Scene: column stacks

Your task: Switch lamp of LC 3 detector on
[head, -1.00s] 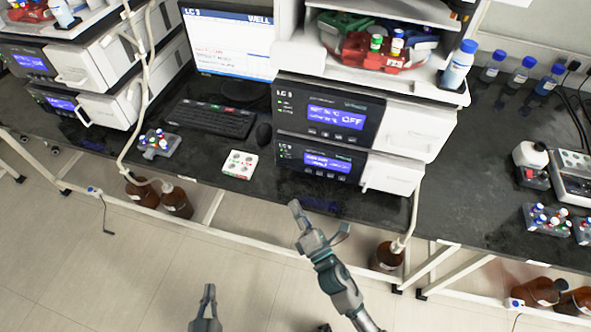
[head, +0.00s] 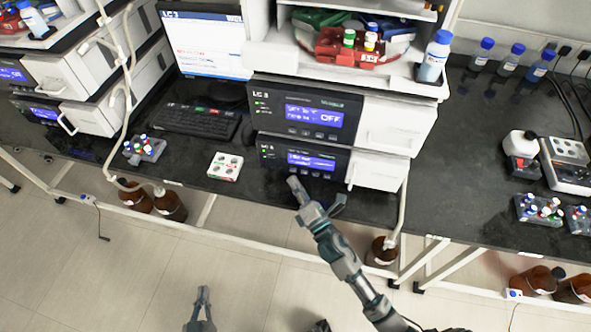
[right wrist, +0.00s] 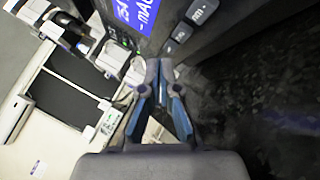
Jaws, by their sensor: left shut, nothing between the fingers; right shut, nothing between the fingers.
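The LC 3 stack stands on the dark bench. Its upper module (head: 305,115) carries the LC 3 label and a blue display (head: 314,117) reading OFF, with small buttons below. The lower module (head: 300,160) has another blue display; its text is too small to read. My right gripper (head: 295,186) is shut and empty, just in front of and below the lower module. In the right wrist view its fingertips (right wrist: 160,66) are together, near a panel with dark buttons (right wrist: 202,12) and a blue display (right wrist: 134,14). My left gripper (head: 203,291) is shut and empty, low over the floor.
A monitor (head: 203,42), keyboard (head: 200,122) and white vial box (head: 225,166) stand left of the stack. Blue-capped bottles (head: 433,58) stand on top and to the right. A pale tube (head: 400,205) hangs at the stack's right side. The floor in front is clear.

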